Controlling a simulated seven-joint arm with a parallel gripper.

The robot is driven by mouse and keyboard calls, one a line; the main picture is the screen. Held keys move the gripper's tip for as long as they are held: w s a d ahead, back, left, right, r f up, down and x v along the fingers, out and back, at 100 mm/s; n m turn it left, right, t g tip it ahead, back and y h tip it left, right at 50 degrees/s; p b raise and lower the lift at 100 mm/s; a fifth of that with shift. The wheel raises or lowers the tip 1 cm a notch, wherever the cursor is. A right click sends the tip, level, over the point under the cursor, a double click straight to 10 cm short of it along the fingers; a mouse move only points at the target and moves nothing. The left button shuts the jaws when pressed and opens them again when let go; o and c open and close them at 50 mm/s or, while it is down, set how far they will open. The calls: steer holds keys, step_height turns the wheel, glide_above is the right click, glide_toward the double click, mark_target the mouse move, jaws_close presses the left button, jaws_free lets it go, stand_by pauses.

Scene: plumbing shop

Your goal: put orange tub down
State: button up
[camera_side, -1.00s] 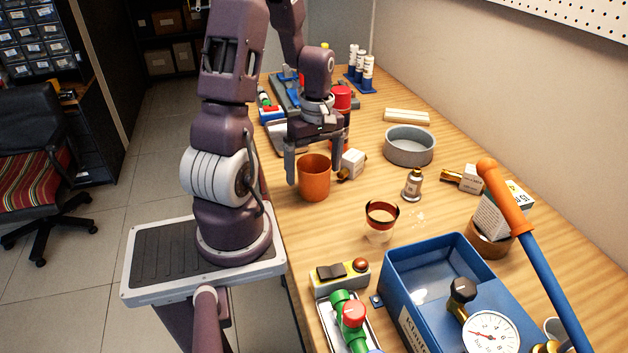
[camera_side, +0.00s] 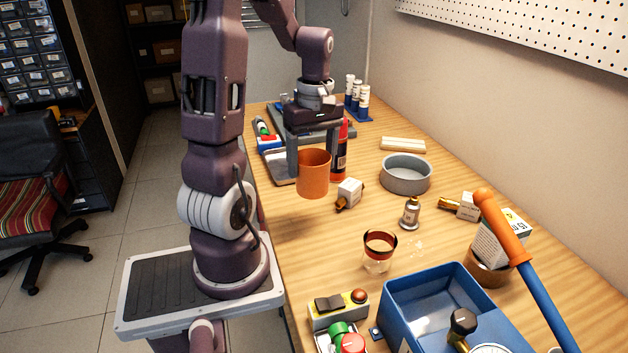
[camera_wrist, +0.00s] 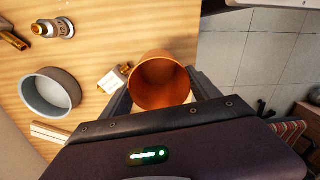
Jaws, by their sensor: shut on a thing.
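The orange tub (camera_side: 313,174) is upright between the two fingers of my gripper (camera_side: 314,168). My gripper is shut on it. In the side view the tub appears lifted off the bench, near its left edge. In the wrist view the tub (camera_wrist: 160,80) shows its open, empty inside, with a finger on either side. The gap under the tub is hard to judge.
A white box with a brass fitting (camera_side: 349,191) is close right of the tub. A red-and-black can (camera_side: 340,160) stands just behind. A grey bowl (camera_side: 405,175), a brass-topped fitting (camera_side: 410,213) and a glass (camera_side: 379,252) are farther right. Bare wood lies in front.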

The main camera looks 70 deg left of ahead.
steer(key=w+d+r+m, duration=0.2)
steer(key=w+d+m, duration=0.3)
steer(key=w+m, duration=0.65)
steer(key=w+d+r+m, duration=0.2)
steer(key=w+d+m, duration=0.2)
steer(key=w+m, duration=0.7)
steer(key=w+a+f+n, duration=0.1)
steer(key=a+f, duration=0.1)
steer(key=a, duration=0.9)
steer(key=w+a+f, duration=0.1)
steer(key=a, duration=1)
steer(key=shift+m+t+y, duration=0.3)
steer(key=shift+m, duration=0.25)
steer(key=s+a+f, duration=0.3)
steer(key=a, duration=0.2)
steer(key=s+a+f, duration=0.2)
steer(key=a+f, duration=0.1)
steer(key=a, duration=0.2)
steer(key=s+a+f, duration=0.3)
steer(key=a, duration=0.2)
steer(key=shift+s+f, duration=0.15)
steer(key=shift+s, duration=0.15)
steer(key=shift+f, duration=0.45)
